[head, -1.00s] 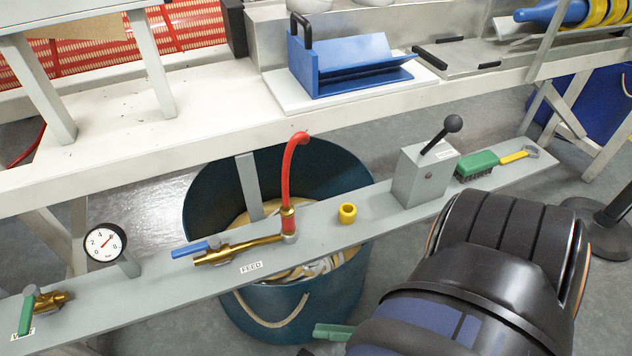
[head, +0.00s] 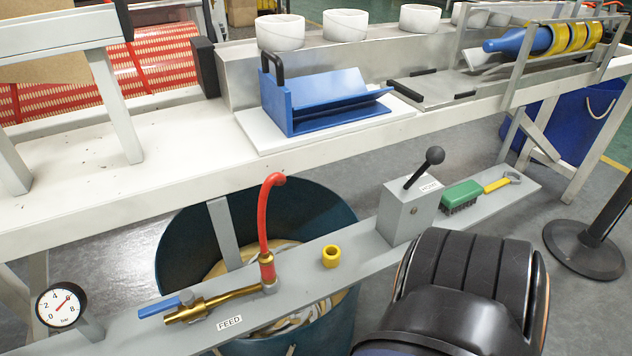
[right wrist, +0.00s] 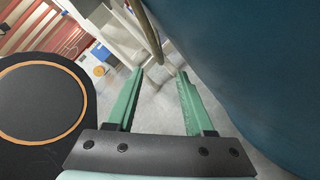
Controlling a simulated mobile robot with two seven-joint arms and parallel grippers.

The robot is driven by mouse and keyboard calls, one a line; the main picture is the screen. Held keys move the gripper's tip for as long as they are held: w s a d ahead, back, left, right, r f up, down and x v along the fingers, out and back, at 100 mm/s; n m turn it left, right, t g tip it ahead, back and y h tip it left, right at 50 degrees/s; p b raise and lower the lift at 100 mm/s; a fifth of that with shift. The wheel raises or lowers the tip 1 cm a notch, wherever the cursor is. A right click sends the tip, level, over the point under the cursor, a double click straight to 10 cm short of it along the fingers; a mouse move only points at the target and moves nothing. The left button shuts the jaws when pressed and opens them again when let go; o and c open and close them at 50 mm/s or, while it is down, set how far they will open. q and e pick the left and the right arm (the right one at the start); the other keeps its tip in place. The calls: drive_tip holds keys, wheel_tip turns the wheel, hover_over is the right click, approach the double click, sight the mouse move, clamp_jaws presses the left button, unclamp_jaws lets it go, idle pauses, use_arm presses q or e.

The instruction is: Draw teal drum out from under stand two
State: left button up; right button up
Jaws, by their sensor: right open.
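The teal drum (head: 180,240) stands on the floor below the white bench, behind and under the grey shelf. It is open at the top, with pale and tan coils inside. In the right wrist view its dark teal wall (right wrist: 245,60) fills the right side. My right gripper (right wrist: 160,72) has green fingers spread apart and empty. In the head view only my right arm shows, at the lower right. I see no label marking stand two.
A black post base (head: 583,250) stands at right. A blue bin (head: 570,125) is behind.

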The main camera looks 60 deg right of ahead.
drive_tip(key=x, duration=1)
drive_tip(key=shift+c, duration=0.3)
clamp_jaws()
drive_tip(key=shift+d, duration=0.1)
idle(0.8)
